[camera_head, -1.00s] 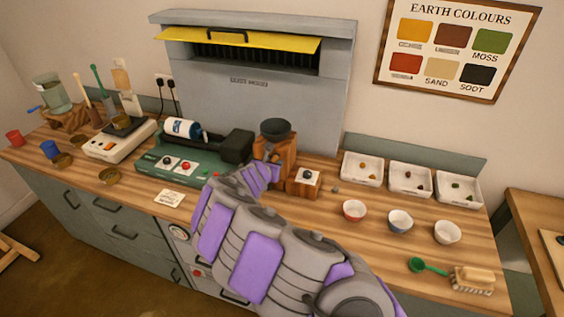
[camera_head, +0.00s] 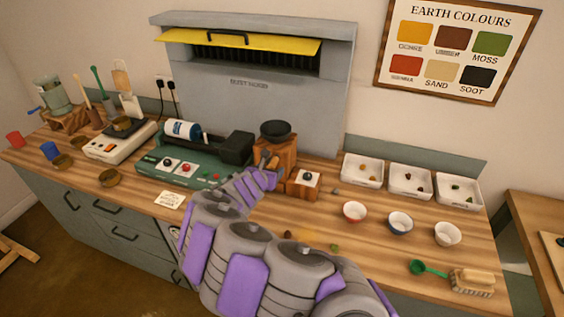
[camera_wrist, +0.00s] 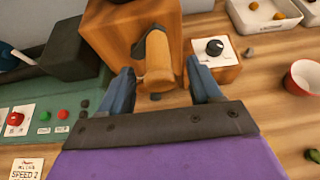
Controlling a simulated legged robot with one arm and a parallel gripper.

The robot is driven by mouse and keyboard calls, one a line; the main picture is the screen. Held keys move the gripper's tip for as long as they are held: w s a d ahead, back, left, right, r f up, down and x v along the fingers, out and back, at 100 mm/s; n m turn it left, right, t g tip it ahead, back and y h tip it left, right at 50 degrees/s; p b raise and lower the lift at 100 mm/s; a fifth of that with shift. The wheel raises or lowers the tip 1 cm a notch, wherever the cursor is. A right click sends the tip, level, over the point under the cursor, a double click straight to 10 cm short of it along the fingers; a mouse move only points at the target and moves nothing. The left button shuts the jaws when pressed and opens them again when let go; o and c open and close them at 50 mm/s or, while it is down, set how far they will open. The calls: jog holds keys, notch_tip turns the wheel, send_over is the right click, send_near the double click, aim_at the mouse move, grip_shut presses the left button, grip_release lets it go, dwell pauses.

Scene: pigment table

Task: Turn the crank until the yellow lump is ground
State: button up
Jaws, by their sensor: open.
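The wooden mill (camera_head: 287,149) with its dark bowl (camera_head: 276,129) stands at the back of the bench, against the grey hood. In the wrist view, the rounded wooden crank handle (camera_wrist: 158,62) sticks out from the mill's wooden block (camera_wrist: 120,32). My gripper (camera_wrist: 164,86) is open, with one finger on each side of the handle's lower end. Contact with the handle cannot be told. In the head view, my gripper (camera_head: 268,173) is at the mill's front, partly hidden by my arm. The bowl's inside is too dark to show a yellow lump.
A knob box (camera_head: 304,182) stands right of the mill, and a green roller machine (camera_head: 190,165) left of it. White trays of lumps (camera_head: 362,181) and small bowls (camera_head: 354,211) are farther right. Small lumps (camera_head: 335,247) lie on the front bench.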

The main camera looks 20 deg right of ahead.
jog(key=s+a, duration=0.3)
jog(key=s, duration=0.2)
jog(key=shift+a, duration=0.35)
jog(key=shift+s, duration=0.1)
jog(key=s+d+r+m+g+h, duration=0.4)
jog(key=s+d+r+m, duration=0.6)
jog(key=d+r+m, duration=0.4)
jog(key=s+d+r+m+g+y, duration=0.1)
jog(key=s+m+g, duration=0.1)
jog(key=s+m, duration=0.3)
jog(key=s+d+r+m+g+y, duration=0.1)
jog(key=s+d+r+m+g, duration=0.1)
jog(key=s, duration=0.5)
jog(key=s+a+f+m+g+y, duration=0.2)
jog(key=s+a, duration=0.6)
jog(key=s, duration=0.4)
jog(key=s+a+f+m+g+y, duration=0.2)
jog(key=s+a+f+m+y, duration=0.2)
jog(key=s+a, duration=0.5)
jog(key=s+m+y, duration=0.2)
jog(key=s+y, duration=0.1)
jog(key=s, duration=0.1)
jog(key=shift+a+y, duration=0.25)
jog(key=shift+y, duration=0.05)
